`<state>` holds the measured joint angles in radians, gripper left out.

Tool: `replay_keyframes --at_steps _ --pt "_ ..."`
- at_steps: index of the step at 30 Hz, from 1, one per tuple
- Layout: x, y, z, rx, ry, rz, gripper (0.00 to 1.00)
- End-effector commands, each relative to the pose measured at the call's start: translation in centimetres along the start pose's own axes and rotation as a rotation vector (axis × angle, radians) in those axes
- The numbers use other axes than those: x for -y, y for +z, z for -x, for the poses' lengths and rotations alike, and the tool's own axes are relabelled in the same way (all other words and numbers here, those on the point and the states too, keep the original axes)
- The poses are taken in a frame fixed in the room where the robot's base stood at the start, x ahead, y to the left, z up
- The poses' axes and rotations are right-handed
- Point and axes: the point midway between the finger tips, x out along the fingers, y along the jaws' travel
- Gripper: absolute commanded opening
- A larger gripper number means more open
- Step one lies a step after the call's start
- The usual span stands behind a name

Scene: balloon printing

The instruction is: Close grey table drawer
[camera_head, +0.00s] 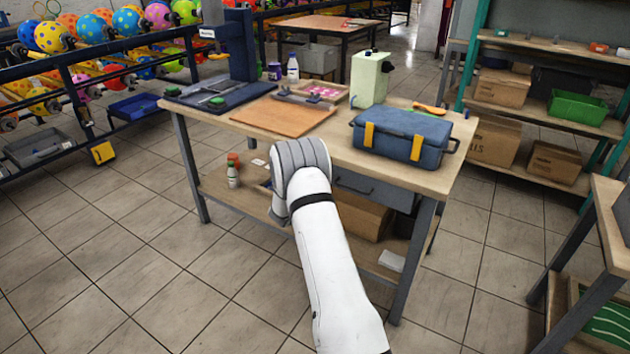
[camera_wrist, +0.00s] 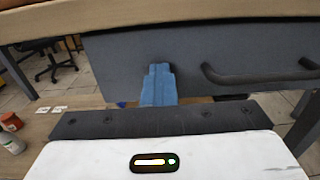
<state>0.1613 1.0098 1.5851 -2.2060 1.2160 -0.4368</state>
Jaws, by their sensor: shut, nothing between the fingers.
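The grey drawer (camera_head: 376,190) sits under the front edge of the wooden-topped workbench (camera_head: 370,150), partly hidden by my arm in the head view. Its flat grey front (camera_wrist: 250,48) fills much of the wrist view, with a dark bar handle (camera_wrist: 262,76) on the right. The drawer front lies close under the tabletop edge; I cannot tell how far out it is. My gripper (camera_wrist: 159,72) shows blue fingers, shut and empty, pointing at the drawer front left of the handle. I cannot tell whether the tips touch it. The fingers are hidden in the head view.
A blue toolbox (camera_head: 403,135) stands on the tabletop above the drawer. A cardboard box (camera_head: 362,215) and small bottles (camera_head: 232,172) sit on the lower shelf. Another bench (camera_head: 612,215) stands at the right. The tiled floor at left is clear.

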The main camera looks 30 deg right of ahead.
Motion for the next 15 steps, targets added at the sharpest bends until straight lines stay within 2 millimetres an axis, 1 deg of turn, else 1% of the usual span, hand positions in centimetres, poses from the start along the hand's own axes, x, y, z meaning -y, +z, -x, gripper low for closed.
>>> replay_keyframes --at_steps 1,5,8,11,15 --pt "-0.3 0.8 -0.3 0.013 0.006 -0.008 0.00" --pt "-0.5 0.8 0.8 0.012 0.008 -0.008 0.00" --pt "-0.5 0.7 2.5 0.009 0.006 -0.005 0.00" --pt "-0.5 0.7 4.8 0.007 0.005 -0.003 0.00" --pt "-0.5 0.5 8.3 0.005 0.005 -0.002 0.00"
